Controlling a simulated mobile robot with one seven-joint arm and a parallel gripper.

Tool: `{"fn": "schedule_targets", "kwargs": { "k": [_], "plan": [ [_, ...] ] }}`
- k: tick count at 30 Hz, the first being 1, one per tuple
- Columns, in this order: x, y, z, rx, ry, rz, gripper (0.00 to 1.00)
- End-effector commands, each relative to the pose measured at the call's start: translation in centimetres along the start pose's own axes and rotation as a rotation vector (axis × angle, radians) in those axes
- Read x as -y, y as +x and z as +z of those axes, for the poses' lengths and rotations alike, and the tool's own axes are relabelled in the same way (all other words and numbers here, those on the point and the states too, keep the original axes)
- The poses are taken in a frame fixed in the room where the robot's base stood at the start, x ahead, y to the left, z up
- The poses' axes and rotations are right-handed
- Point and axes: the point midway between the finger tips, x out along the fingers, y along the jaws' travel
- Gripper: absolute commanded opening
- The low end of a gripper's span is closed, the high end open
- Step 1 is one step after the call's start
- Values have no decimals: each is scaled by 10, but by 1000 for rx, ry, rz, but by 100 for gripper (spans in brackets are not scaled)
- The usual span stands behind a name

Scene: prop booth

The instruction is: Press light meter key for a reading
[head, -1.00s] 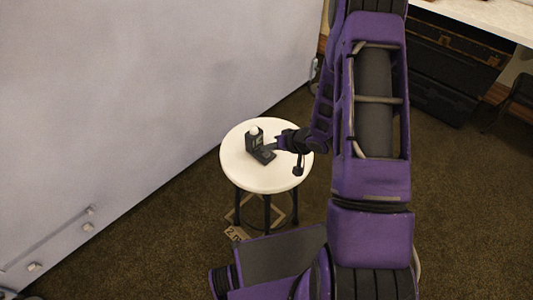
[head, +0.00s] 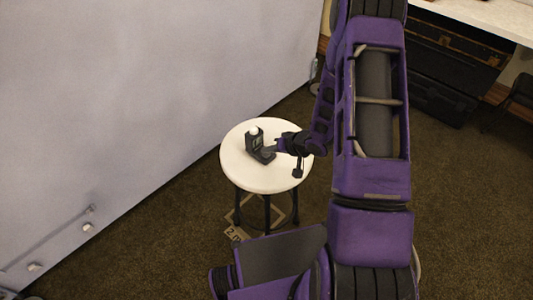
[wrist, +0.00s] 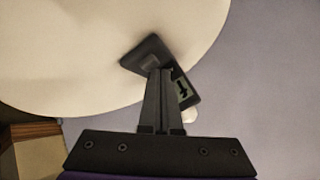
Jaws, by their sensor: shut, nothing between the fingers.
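The light meter (head: 253,142) is a small black device with a white dome, standing on the round white stool top (head: 262,178). It has an upright part with a display and a flat foot. In the wrist view the foot (wrist: 134,56) carries a grey key (wrist: 150,61), and the display (wrist: 183,91) shows a dark mark on a pale ground. My gripper (wrist: 160,72) is shut and empty, with its fingertips at the near edge of the key. I cannot tell whether they touch it. In the head view my gripper (head: 269,150) reaches the meter from the right.
A large pale panel (head: 150,90) stands to the left of the stool. Dark cases (head: 450,60) sit under a white counter (head: 490,18) at the upper right. Brown carpet (head: 460,200) is open at the right. The rest of the stool top is clear.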

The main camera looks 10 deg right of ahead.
Motion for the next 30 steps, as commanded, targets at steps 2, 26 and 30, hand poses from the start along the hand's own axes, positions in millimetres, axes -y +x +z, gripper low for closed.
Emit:
{"fn": "schedule_targets", "kwargs": {
  "k": [2,26,30],
  "plan": [
    [-1,1,0,0,0,0,0],
    [0,0,0,1,0,0,0],
    [5,-6,-4,1,0,0,0]
  ]
}}
